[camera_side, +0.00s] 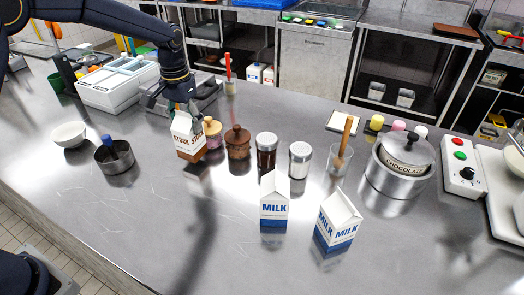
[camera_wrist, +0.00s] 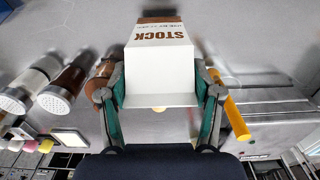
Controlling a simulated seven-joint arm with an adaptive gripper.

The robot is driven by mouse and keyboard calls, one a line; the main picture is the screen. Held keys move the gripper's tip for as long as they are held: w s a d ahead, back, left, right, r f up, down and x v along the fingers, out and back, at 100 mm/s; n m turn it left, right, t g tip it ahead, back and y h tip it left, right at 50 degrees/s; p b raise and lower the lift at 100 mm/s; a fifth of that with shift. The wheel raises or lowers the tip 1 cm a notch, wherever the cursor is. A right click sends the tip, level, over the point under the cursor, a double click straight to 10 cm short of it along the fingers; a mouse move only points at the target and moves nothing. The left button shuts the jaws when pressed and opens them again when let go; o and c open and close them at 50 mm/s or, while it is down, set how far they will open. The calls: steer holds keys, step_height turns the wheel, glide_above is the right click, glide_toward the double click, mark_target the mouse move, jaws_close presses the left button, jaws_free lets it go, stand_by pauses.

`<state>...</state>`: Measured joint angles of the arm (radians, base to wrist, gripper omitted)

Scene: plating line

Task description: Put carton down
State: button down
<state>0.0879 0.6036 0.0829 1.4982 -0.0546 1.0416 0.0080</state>
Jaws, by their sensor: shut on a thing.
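A white and brown carton marked STOCK (camera_side: 189,142) is tilted in my gripper (camera_side: 182,108) at the left middle of the steel counter (camera_side: 150,225). Its lower edge appears to be a little above the counter, with a dark reflection below it. In the wrist view the carton (camera_wrist: 158,62) sits between the two green-padded fingers of my gripper (camera_wrist: 160,105), which are closed on its sides. Two blue and white MILK cartons, one (camera_side: 274,200) upright in the middle and another (camera_side: 337,222) to its right, stand on the counter.
Wooden jars (camera_side: 238,143) and shakers (camera_side: 299,160) stand close to the right of the held carton. A steel pot (camera_side: 114,157) and white bowl (camera_side: 69,135) are to the left. The front left counter is clear.

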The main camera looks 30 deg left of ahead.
steer(key=shift+s+f, duration=0.1)
steer(key=shift+f, duration=1)
steer(key=shift+f, duration=0.15)
steer(key=shift+c, duration=1.1)
jaws_free()
